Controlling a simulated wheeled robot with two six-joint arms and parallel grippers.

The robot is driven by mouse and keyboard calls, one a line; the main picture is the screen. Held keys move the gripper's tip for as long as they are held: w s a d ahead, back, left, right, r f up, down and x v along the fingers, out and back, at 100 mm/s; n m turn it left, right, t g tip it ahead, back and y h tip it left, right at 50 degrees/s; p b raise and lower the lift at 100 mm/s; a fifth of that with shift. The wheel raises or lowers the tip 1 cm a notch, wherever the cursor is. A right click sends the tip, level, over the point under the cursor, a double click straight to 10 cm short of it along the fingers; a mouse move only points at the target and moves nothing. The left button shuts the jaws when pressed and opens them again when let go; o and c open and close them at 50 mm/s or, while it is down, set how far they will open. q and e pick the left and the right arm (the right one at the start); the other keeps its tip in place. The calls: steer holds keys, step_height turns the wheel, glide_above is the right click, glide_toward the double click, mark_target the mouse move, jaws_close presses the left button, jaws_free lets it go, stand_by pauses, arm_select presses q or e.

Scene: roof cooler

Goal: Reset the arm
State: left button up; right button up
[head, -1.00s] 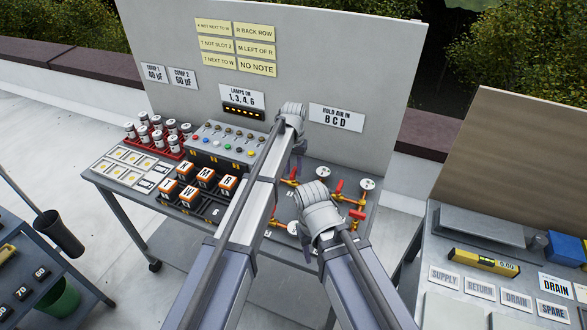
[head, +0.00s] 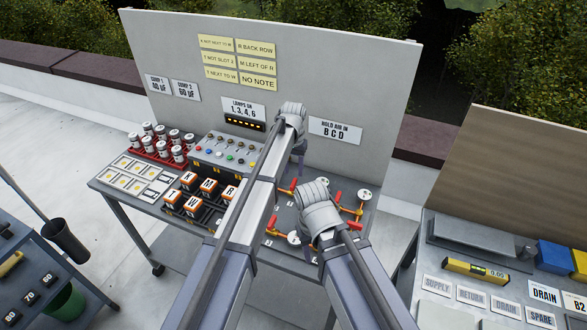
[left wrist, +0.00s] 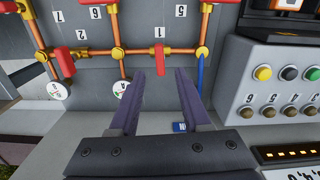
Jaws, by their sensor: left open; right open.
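My left gripper (left wrist: 170,72) is open and empty in the left wrist view. Its two dark fingers point toward copper pipes (left wrist: 132,50) with red valve handles and white gauges. No contact shows. My right wrist (head: 318,208) is lower, over the bench's right part, in front of the pipework (head: 350,208). The right fingers are hidden behind the wrist, and nothing held shows there.
The bench (head: 158,208) carries a button box (head: 226,152), lettered blocks (head: 203,188) and a red rack of cans (head: 150,150). A back panel (head: 340,70) rises behind it. A second table (head: 450,300) stands right. A cart (head: 75,270) stands left.

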arm_select(q)
step_height(320, 180, up, 2)
steer(key=shift+r+p, duration=0.15)
steer(key=shift+p, duration=0.5)
arm_select(e)
step_height(320, 180, up, 2)
steer(key=shift+r, duration=0.1)
arm_select(q)
steer(key=s+a+f+b, duration=0.2)
steer(key=s+a, duration=0.1)
steer(key=s, duration=1.3)
steer(key=s+a+f+y+b, duration=0.1)
steer(key=s+a+f+b, duration=0.1)
steer(key=s, duration=1.4)
steer(key=shift+a, duration=0.45)
arm_select(e)
step_height(320, 180, down, 4)
arm_select(q)
steer(key=shift+s, duration=0.1)
